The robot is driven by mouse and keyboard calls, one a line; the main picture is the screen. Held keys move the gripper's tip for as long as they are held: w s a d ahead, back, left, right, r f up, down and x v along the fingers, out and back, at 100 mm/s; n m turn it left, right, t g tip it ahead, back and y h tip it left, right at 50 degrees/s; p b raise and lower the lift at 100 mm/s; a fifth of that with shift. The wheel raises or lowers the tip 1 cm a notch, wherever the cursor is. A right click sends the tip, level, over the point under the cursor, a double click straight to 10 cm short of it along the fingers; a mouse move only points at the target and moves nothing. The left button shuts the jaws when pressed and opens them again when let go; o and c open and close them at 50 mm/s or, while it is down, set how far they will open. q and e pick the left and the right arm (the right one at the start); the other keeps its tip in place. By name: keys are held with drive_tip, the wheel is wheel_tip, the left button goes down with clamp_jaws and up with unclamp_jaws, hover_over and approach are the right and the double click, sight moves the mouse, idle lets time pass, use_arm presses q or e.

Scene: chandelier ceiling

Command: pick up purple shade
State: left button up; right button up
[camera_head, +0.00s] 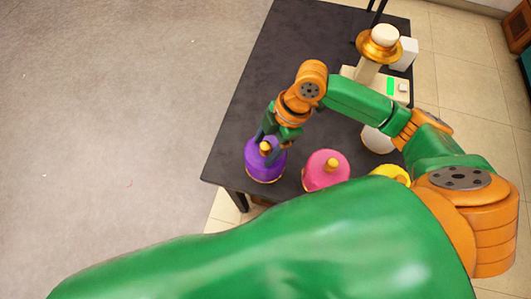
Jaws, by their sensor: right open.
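The purple shade (262,165) sits near the left front corner of the dark table (258,90). It has a small yellow-orange knob on top. My right gripper (268,152) points down at the purple shade, with its open fingers around or right beside the knob. I cannot tell whether the fingers touch it. My left gripper is not in view.
A pink shade (323,171) stands right of the purple one. A yellow shade (393,171) is partly hidden by my arm, and a white rounded object (376,140) stands behind it. A gold-and-white lamp-like stand (379,45) is at the back right.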

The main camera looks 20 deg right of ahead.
drive_tip(key=shift+w, duration=0.2)
drive_tip(key=c, duration=0.3)
drive_tip(key=shift+s, duration=0.1)
clamp_jaws()
idle(0.8)
